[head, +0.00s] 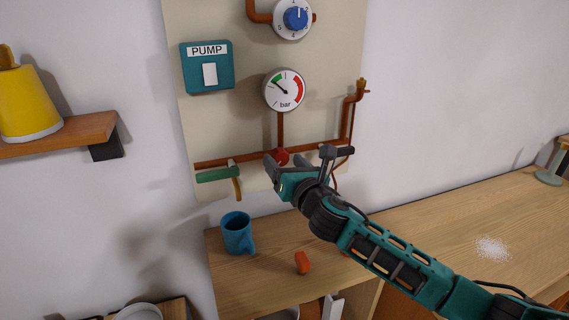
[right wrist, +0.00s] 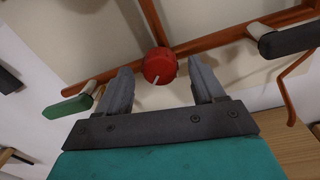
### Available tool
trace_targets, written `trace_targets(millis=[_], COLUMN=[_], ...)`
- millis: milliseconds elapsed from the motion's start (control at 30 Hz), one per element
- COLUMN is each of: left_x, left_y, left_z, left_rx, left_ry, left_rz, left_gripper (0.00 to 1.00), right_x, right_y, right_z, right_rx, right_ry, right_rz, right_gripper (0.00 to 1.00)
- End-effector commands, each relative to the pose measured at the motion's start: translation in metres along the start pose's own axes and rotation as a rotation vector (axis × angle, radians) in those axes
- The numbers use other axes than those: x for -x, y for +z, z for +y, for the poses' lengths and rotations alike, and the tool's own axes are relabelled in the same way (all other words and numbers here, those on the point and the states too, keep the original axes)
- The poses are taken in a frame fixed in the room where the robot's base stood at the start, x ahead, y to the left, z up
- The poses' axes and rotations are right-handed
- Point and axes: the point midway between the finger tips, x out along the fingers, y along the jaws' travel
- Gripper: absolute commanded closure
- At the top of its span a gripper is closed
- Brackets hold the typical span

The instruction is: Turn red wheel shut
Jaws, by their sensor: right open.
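The red wheel (head: 282,156) sits on the copper pipe of the wall panel, just below the pressure gauge. In the right wrist view the red wheel (right wrist: 159,65) is a small round knob with a pale mark on its lower edge. My right gripper (head: 273,163) is in front of the panel at the wheel. In the right wrist view its two fingers (right wrist: 158,88) are apart, with the wheel beyond and between them, and no contact is clear. The gripper partly hides the wheel in the head view. My left gripper is not in view.
A green lever (head: 217,175) is on the pipe left of the wheel, and a dark-handled lever (right wrist: 285,40) is right of it. The gauge (head: 284,90), pump switch (head: 207,67) and blue dial (head: 295,18) are above. A blue mug (head: 237,233) and orange block (head: 303,263) stand on the bench below.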

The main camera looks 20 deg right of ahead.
Motion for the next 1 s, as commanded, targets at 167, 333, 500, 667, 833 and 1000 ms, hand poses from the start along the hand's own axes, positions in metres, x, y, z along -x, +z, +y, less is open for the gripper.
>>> trace_targets(millis=[167, 333, 500, 667, 833, 1000], left_x=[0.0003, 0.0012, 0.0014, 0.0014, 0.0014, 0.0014], left_y=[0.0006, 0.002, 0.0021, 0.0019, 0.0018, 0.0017], left_z=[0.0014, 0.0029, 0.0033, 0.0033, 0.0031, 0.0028], left_rx=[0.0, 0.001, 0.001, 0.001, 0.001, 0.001], left_ry=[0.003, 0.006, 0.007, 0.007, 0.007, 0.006], left_rz=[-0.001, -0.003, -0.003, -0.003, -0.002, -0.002], left_gripper=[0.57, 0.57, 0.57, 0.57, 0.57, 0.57], right_x=[-0.0071, -0.0074, -0.0072, -0.0071, -0.007, -0.007], right_y=[-0.0002, -0.0002, -0.0001, -0.0002, -0.0002, -0.0002], right_z=[-0.0001, 0.0, -0.0001, -0.0001, -0.0002, -0.0002], right_rx=[-0.001, -0.001, -0.001, -0.001, -0.001, 0.0], right_ry=[-0.001, 0.0, 0.0, 0.0, 0.0, -0.001], right_rz=[0.001, 0.001, 0.001, 0.001, 0.001, 0.001], right_gripper=[0.32, 0.32, 0.41, 0.57, 0.73, 0.88])
